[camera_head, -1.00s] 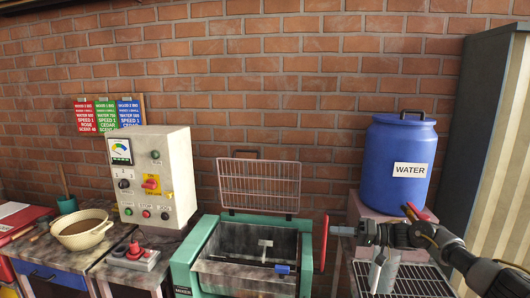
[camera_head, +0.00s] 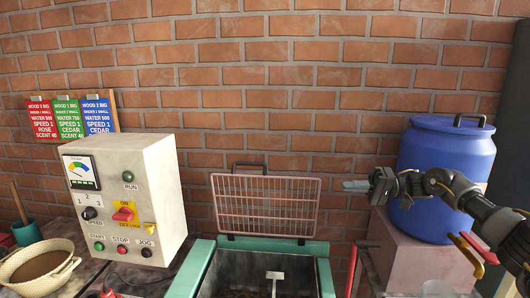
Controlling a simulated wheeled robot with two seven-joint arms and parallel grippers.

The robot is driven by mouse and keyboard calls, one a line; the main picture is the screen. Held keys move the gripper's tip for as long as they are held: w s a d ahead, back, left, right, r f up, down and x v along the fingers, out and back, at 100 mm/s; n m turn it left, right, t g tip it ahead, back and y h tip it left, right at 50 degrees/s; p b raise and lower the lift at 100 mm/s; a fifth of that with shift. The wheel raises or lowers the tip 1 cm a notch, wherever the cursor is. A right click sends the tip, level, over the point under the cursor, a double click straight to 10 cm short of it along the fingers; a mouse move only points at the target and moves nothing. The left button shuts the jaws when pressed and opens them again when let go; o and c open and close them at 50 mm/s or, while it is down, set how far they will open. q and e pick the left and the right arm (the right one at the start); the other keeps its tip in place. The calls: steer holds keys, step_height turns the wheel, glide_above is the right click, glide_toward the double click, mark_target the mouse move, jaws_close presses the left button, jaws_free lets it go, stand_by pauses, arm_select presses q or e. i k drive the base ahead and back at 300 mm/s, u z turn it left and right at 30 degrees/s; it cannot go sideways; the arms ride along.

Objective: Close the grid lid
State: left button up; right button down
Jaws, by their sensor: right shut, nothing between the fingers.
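The grid lid (camera_head: 265,207) is a pinkish wire grid in a frame. It stands upright, open, at the back edge of the green mixer (camera_head: 192,272), with a dark handle (camera_head: 250,165) at its top edge. The mixer's trough (camera_head: 240,268) is uncovered below it, cut off by the bottom of the view. My right gripper (camera_head: 352,185) comes in from the right and points left. It is shut and empty, to the right of the lid at about the height of its upper half, apart from it in the picture. My left gripper is not in view.
A white control box (camera_head: 125,200) stands left of the mixer, with a bowl (camera_head: 40,265) farther left. A blue water barrel (camera_head: 445,170) stands on a pink stand (camera_head: 405,250) behind my right arm. A red lever (camera_head: 352,262) rises at the mixer's right side.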

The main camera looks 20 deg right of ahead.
mark_target(230, 234)
steer(key=i, duration=1)
